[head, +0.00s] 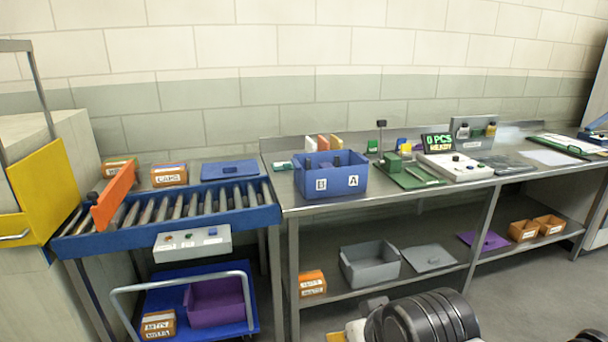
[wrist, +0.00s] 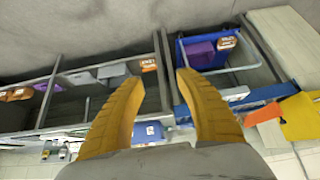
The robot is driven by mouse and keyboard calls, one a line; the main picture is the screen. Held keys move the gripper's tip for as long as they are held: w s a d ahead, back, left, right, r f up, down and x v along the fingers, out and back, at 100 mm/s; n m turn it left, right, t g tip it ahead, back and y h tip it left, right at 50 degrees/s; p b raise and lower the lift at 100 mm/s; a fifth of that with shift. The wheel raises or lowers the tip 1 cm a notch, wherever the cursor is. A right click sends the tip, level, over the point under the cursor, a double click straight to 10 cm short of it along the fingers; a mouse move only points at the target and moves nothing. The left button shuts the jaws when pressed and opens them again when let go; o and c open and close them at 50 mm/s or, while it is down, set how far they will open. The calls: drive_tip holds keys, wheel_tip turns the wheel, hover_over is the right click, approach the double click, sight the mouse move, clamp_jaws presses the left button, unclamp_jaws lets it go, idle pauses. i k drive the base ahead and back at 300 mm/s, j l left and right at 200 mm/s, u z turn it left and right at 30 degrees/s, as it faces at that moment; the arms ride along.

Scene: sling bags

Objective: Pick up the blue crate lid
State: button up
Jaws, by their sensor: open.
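The blue crate lid (head: 229,170) is a flat blue panel. It lies at the back of the roller conveyor, left of the blue crate, in the head view.
The roller conveyor (head: 165,222) carries an orange bar (head: 114,196) across its left part and labelled boxes behind. A control box (head: 192,243) hangs on its front. The bench (head: 410,196) holds a scale (head: 455,166) and green items. A grey crate (head: 370,264) sits on the lower shelf.

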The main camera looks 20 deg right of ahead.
sight(247, 167)
drive_tip(key=i+j, duration=2.1)
drive_tip(key=i+z, duration=0.05)
